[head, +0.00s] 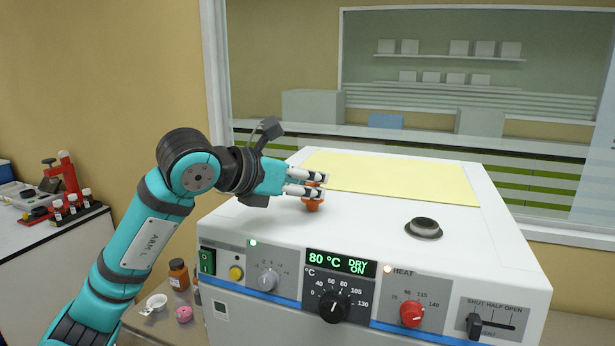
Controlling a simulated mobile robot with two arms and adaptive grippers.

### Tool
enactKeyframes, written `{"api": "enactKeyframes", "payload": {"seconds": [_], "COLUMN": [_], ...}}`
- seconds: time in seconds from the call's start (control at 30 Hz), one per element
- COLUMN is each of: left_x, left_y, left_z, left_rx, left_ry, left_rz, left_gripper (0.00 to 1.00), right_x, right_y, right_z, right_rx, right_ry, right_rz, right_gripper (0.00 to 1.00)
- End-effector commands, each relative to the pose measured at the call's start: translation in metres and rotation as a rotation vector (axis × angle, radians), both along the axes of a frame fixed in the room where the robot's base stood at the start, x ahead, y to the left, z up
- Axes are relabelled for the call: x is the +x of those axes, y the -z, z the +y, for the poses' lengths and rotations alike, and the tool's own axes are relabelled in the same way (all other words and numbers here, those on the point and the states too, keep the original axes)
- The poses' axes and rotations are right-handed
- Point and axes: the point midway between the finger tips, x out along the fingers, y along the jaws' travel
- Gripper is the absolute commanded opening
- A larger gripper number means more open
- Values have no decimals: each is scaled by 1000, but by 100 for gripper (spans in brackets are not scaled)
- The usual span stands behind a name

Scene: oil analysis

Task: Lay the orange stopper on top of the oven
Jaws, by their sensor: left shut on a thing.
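The orange stopper (313,204) is between the fingers of my left gripper (308,184), over the top of the white oven (370,232), left of its middle. The gripper is shut on it. The fingers hide part of the stopper, and I cannot tell whether its lower end touches the oven top. The oven's front panel shows a lit display reading 80 °C, DRY ON, with several knobs. My right gripper is not in view.
A round dark vent (423,228) rises from the oven top at right. A yellow mat (390,177) covers its back part. A brown bottle (179,274), white dish (157,301) and pink item (184,314) sit low at the left. The oven top's front middle is clear.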

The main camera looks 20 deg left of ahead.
Motion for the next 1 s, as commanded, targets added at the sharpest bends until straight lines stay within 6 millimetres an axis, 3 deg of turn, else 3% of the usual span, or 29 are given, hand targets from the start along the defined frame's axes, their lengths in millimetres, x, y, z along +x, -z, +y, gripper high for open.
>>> {"api": "enactKeyframes", "payload": {"seconds": [0.37, 0.4, 0.57, 0.9, 1.0], "left_x": [0, 0, 0, -1, -12], "left_y": [5, 4, 3, -3, -4], "left_z": [0, 0, 0, 0, 8], "left_rx": [-1, -1, 0, 0, 0], "left_ry": [-1, -1, 0, 0, -3], "left_rz": [-2, -2, -1, -1, -5], "left_gripper": [0, 26, 45, 45, 45], "right_x": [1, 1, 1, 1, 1], "right_y": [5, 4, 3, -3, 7], "right_z": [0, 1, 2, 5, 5], "right_rx": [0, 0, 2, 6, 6], "right_ry": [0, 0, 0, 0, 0], "right_rz": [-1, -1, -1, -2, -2], "right_gripper": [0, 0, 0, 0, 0]}}
